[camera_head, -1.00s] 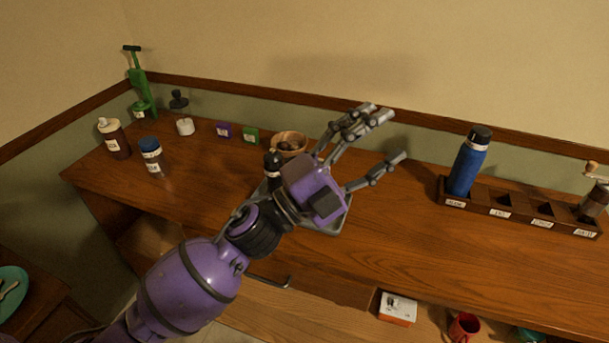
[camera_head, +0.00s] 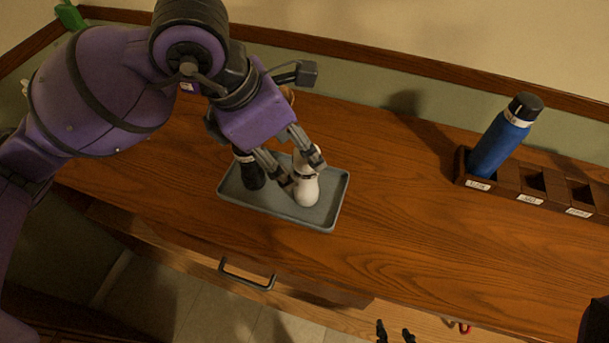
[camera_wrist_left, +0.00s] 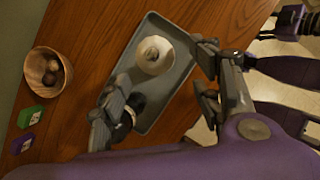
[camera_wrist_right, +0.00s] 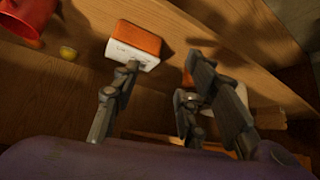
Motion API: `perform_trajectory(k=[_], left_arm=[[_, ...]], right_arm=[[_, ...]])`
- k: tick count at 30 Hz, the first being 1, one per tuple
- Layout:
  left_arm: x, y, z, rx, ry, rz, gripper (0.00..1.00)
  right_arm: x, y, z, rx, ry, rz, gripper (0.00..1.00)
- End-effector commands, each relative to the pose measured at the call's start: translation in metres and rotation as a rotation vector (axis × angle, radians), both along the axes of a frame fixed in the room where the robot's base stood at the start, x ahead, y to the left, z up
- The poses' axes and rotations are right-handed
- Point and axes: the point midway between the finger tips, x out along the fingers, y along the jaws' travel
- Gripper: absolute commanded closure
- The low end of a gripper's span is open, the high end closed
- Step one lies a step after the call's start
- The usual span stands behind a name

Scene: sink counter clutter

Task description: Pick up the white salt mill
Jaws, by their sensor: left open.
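The white salt mill (camera_head: 306,186) stands on a grey tray (camera_head: 336,205) on the wooden counter. It also shows from above in the left wrist view (camera_wrist_left: 155,54). A black mill (camera_head: 251,175) stands left of it on the same tray. My left gripper (camera_head: 298,172) is open, with its fingers reaching down around the upper part of the white mill. The fingers partly hide both mills, and contact cannot be told. My right gripper (camera_wrist_right: 165,75) is open and empty, below the counter's front edge; its dark fingertips show at the bottom of the head view.
A dark wooden rack (camera_head: 508,187) with a blue bottle (camera_head: 498,140) stands at right. A bowl (camera_wrist_left: 48,72), green box (camera_wrist_left: 30,116) and purple box (camera_wrist_left: 22,143) sit behind the tray. An orange-white box (camera_wrist_right: 135,45) and red mug (camera_wrist_right: 28,14) are near my right gripper.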

Motion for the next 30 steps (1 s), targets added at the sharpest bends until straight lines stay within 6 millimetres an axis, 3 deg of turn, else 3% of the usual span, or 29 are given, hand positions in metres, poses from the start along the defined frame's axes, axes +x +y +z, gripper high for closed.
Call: perform_trajectory(k=[4,13,22,30], left_arm=[[0.002,-0.007,-0.016,-0.001,0.005,-0.002,0.42],[0.012,-0.025,-0.053,-0.003,0.005,-0.001,0.42],[0.013,-0.026,-0.058,-0.003,0.002,-0.002,0.42],[0.013,-0.026,-0.058,-0.003,0.002,-0.002,0.76]], right_arm=[[-0.003,-0.001,-0.002,-0.001,0.007,0.001,0.60],[0.026,0.003,0.018,0.005,-0.056,0.008,0.60],[0.018,0.003,0.013,0.003,-0.038,0.006,0.60],[0.007,0.001,0.007,0.002,-0.016,0.002,0.60]])
